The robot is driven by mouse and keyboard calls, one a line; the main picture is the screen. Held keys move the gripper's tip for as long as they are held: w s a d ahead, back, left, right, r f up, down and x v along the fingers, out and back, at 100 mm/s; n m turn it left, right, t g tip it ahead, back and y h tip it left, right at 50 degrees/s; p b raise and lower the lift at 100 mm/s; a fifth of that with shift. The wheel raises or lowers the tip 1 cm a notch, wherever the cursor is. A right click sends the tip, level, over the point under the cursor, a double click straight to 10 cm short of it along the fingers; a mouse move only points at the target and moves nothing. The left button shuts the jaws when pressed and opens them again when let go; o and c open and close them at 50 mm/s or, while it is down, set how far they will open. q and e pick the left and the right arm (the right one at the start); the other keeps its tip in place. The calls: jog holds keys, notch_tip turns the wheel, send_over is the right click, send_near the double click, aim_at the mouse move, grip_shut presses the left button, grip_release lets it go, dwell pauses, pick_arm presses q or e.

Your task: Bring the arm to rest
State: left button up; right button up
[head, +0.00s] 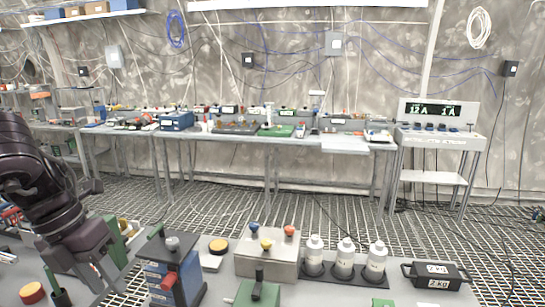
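My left arm comes in from the left edge, dark and bent downward. Its gripper (98,270) points down over the left part of the near table. The fingertips are small and mix with the things behind them, so I cannot tell whether they are apart. I see nothing clearly held. My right gripper is not in view.
The near table holds a blue box with a red lever (172,275), a metal box with coloured knobs (267,257), several white bottles (345,258) in a dark holder and a black 2 KG weight (437,275). A long workbench (340,144) stands behind, across a grated floor.

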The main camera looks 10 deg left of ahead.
pick_arm(q)
jog(key=w+a+f+n+t+h, duration=0.3)
jog(key=w+a+f+n+t, duration=0.55)
jog(key=w+a, duration=0.5)
jog(key=s+a+f+n+y, duration=0.2)
jog(key=a+f+n, duration=0.15)
jog(key=f, duration=0.65)
jog(key=s+a+f+n+t+y, duration=0.1)
jog(key=a+f+n, duration=0.3)
jog(key=f, duration=0.6)
jog(key=s+a+f+n+y, duration=0.2)
jog(key=f+n, duration=0.4)
jog(key=f, duration=0.4)
jog(key=s+d+f+n+g+y, duration=0.15)
jog(key=s+d+f+n, duration=0.3)
jog(key=s+f, duration=0.65)
jog(key=s+d+f+n+g+y, duration=0.1)
jog(key=s+d+f+n+g, duration=0.3)
jog(key=f, duration=1)
jog(key=s+d+f+n+g, duration=0.1)
jog(key=s+d+f, duration=0.3)
jog(key=s+d, duration=0.3)
jog(key=s+d+f+n+g, duration=0.1)
jog(key=s+d+f, duration=0.3)
jog(key=s+d, duration=0.4)
jog(key=s+d+f+n+g+h, duration=0.1)
jog(key=s+d+f, duration=0.3)
jog(key=s+d, duration=0.4)
jog(key=shift+s+g, duration=0.4)
jog(key=shift+s, duration=0.15)
